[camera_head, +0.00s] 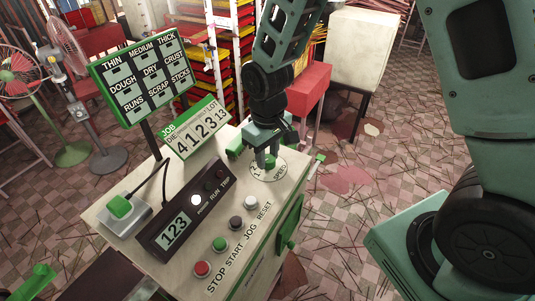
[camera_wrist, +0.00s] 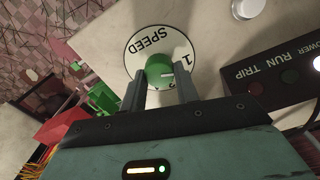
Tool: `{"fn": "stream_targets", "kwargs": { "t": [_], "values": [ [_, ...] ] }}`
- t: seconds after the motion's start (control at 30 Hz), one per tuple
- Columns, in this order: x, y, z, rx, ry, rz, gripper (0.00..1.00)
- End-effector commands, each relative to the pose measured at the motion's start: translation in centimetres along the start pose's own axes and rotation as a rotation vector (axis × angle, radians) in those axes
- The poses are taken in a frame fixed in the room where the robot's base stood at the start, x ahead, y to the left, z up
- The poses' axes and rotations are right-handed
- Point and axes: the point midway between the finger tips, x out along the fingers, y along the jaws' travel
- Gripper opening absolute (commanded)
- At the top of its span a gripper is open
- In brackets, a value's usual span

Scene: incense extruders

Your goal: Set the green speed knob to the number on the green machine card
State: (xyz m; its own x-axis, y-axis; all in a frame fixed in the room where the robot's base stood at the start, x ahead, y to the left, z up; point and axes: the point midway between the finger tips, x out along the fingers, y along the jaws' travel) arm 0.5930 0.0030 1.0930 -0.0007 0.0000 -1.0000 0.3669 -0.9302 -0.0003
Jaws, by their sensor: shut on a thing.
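The green speed knob (camera_wrist: 159,66) sits at the centre of a white round dial (camera_wrist: 135,50) marked SPEED, on the machine's top. In the wrist view its white mark points right, toward the gap below the 1; the lower numbers are partly hidden by my fingers. My gripper (camera_wrist: 160,88) is shut on the knob, one finger on each side. In the head view my gripper (camera_head: 266,160) reaches down over the dial (camera_head: 268,172).
A dark box (camera_head: 188,215) with a 123 display and lamps stands left of the dial. Several buttons (camera_head: 236,223) line the front edge. A green-framed sign board (camera_head: 138,78) stands behind left.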

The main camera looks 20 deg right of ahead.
Motion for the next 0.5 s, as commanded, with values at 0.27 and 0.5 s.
{"fn": "stream_targets", "kwargs": {
  "t": [0.27, 0.5],
  "values": [
    [-0.09, 0.04, -0.09, -0.008, 0.003, 0.001, 0.08],
    [-0.09, 0.03, -0.08, -0.007, 0.003, 0.001, 0.53]
  ]
}}
